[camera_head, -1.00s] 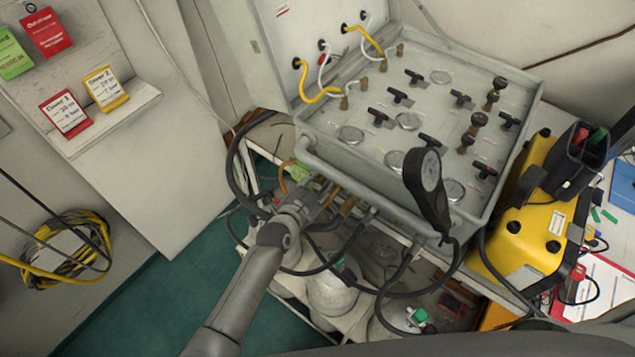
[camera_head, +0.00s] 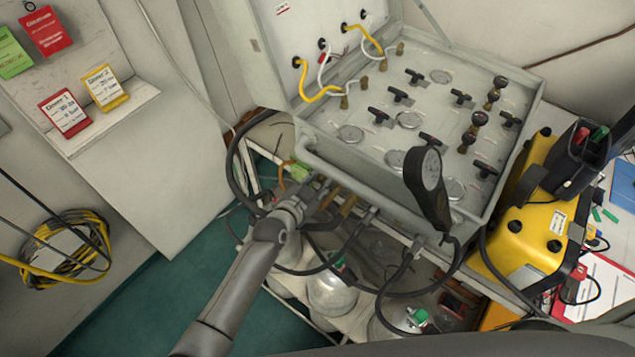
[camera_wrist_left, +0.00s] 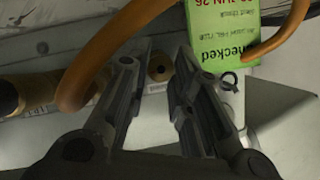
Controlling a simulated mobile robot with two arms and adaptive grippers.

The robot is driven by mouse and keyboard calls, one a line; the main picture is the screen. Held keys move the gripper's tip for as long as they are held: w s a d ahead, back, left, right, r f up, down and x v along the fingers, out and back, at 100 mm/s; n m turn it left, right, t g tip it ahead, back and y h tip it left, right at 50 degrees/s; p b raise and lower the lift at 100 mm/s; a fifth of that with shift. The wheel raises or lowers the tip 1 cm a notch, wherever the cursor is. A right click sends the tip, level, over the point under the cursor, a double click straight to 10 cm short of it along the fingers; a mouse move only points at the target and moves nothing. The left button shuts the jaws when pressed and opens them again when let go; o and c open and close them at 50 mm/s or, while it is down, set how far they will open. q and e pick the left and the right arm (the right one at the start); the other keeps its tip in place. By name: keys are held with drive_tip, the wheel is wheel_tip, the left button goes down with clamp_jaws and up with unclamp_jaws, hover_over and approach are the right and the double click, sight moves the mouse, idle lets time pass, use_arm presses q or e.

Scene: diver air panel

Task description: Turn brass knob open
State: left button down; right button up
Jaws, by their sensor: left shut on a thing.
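The brass knob (camera_wrist_left: 158,67) shows as a small round brass end between my left gripper's fingers in the left wrist view. My left gripper (camera_wrist_left: 167,55) is shut on it; a narrow gap shows between the fingertips. In the head view my left gripper (camera_head: 312,190) is at the front lower edge of the grey air panel (camera_head: 345,160), and it hides the knob there. My right gripper is not in view.
An orange hose (camera_wrist_left: 108,48) loops close to the left finger. A green tag (camera_wrist_left: 222,30) hangs beside the right finger. A second brass part (camera_head: 349,206) and black hoses (camera_head: 318,268) are close by. A gauge (camera_head: 431,170) stands at the panel's front.

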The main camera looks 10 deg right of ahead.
use_arm(q)
drive_tip(key=shift+w+a+f+n+g+h+b, duration=0.15)
drive_tip(key=shift+n+g+h+b, duration=0.35)
drive_tip(key=shift+n+b, duration=0.5)
drive_tip(key=shift+n+g+h+b, duration=0.4)
drive_tip(key=shift+n+g+b, duration=0.2)
drive_tip(key=shift+n+b, duration=0.45)
drive_tip(key=c, duration=1.5)
unclamp_jaws()
drive_tip(key=shift+c, duration=0.2)
drive_tip(key=shift+r, duration=0.2)
drive_tip(key=v, duration=1.2)
